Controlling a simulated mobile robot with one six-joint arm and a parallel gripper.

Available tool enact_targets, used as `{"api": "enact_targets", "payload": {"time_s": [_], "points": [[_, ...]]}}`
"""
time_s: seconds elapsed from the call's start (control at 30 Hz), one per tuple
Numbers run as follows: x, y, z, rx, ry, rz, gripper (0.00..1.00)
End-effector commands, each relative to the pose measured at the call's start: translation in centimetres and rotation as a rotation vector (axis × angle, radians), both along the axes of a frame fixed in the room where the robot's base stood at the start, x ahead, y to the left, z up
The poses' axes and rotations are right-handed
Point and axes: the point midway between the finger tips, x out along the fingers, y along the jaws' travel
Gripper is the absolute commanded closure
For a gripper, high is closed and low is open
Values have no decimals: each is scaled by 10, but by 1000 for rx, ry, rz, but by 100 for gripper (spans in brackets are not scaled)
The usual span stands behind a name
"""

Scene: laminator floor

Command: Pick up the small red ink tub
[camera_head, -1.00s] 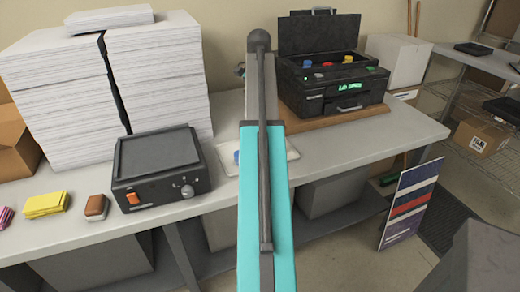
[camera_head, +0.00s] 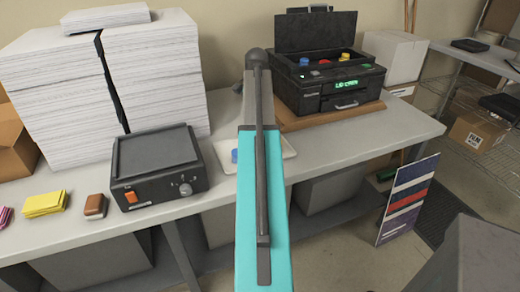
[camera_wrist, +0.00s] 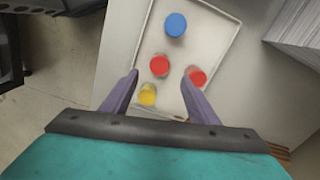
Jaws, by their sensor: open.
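A pale tray (camera_wrist: 226,50) holds a blue tub (camera_wrist: 176,24), a yellow tub (camera_wrist: 148,95) and two red tubs in the wrist view. One red tub (camera_wrist: 159,65) lies between and just ahead of my open gripper's fingertips (camera_wrist: 162,79). The other red tub (camera_wrist: 198,75) is at the right fingertip, which partly covers it. I cannot tell which red tub is smaller, or whether the fingers touch any tub. In the head view, the tray (camera_head: 289,147) and blue tub (camera_head: 235,156) show beside my arm, which hides the rest and my gripper.
A black printer (camera_head: 335,100) with its lid up and coloured tubs inside stands at the back right. A black device (camera_head: 157,165) with a knob is left of the tray. Tall paper stacks (camera_head: 155,75) stand behind it. A yellow pad (camera_head: 45,203) and a brown block (camera_head: 95,206) lie at left.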

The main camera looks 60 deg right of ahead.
Motion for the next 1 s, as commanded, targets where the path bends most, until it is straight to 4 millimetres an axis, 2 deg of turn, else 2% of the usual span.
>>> {"api": "enact_targets", "payload": {"time_s": [0.1,0.27,0.77,1.0], "points": [[-1,1,-13,2,1,0,46],[-1,0,-25,0,0,-1,46],[-1,-1,-29,0,0,-2,46],[-3,1,-44,2,1,-2,46]]}}
